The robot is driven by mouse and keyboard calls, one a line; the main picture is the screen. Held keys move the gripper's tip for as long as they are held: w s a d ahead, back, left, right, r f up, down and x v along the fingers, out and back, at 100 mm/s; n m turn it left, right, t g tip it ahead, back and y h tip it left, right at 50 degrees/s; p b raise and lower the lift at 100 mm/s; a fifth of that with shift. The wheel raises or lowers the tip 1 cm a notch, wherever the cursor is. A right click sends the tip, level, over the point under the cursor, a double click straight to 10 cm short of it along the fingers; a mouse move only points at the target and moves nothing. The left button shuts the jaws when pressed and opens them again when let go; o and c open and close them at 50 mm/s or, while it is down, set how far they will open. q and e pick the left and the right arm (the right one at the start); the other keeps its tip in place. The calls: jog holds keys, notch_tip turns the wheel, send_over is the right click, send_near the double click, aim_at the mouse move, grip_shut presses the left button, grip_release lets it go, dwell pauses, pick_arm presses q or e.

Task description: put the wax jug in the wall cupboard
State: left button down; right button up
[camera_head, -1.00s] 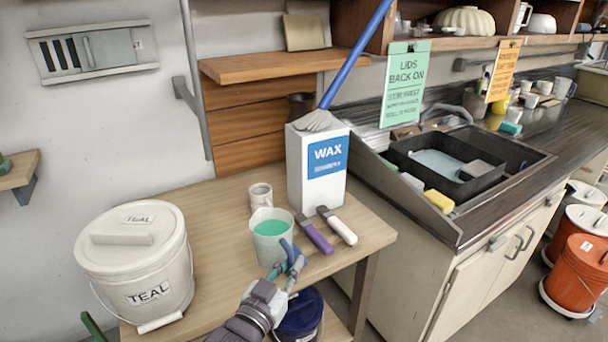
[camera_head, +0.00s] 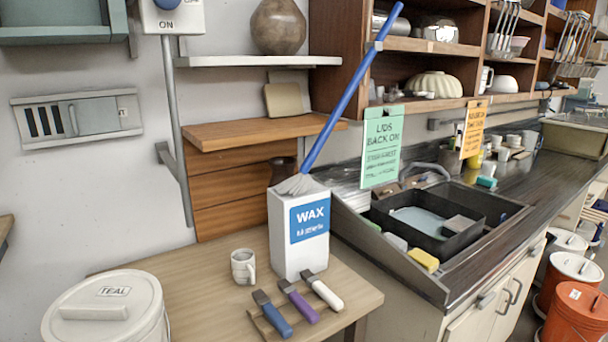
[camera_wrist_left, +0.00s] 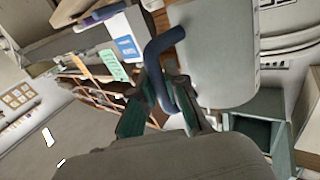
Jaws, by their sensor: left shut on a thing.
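My left gripper (camera_wrist_left: 163,103) is shut on the blue handle of the pale grey wax jug (camera_wrist_left: 215,50) in the left wrist view. The jug's body is beside the fingers and partly cut off by the frame; its contents are hidden. Neither the jug nor either gripper shows in the head view. A grey-green cabinet (camera_head: 60,33), perhaps the wall cupboard, is on the wall at the top left of the head view, mostly cut off. A similar box with a dark hollow (camera_wrist_left: 258,128) shows at the right in the left wrist view. My right gripper is not in view.
The wooden table (camera_head: 200,300) holds a white WAX box (camera_head: 285,255) with a brush in it, a mug (camera_head: 243,266), several scrapers (camera_head: 297,300) and a TEAL bucket (camera_head: 105,310). A wooden shelf (camera_head: 255,133) juts out above. The sink (camera_head: 440,220) lies right.

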pick_arm(q)
jog(key=shift+s+a+r, duration=0.1)
jog(key=shift+a, duration=0.05)
jog(key=w+d+r+m+g+h, duration=0.1)
jog(key=w+d+m+h, duration=0.3)
jog(key=w+d, duration=0.9)
jog(key=w+r+h, duration=0.1)
jog(key=w+h, duration=0.1)
jog(key=w, duration=0.1)
jog(key=shift+w+d+h, duration=0.3)
jog(key=shift+w+h, duration=0.1)
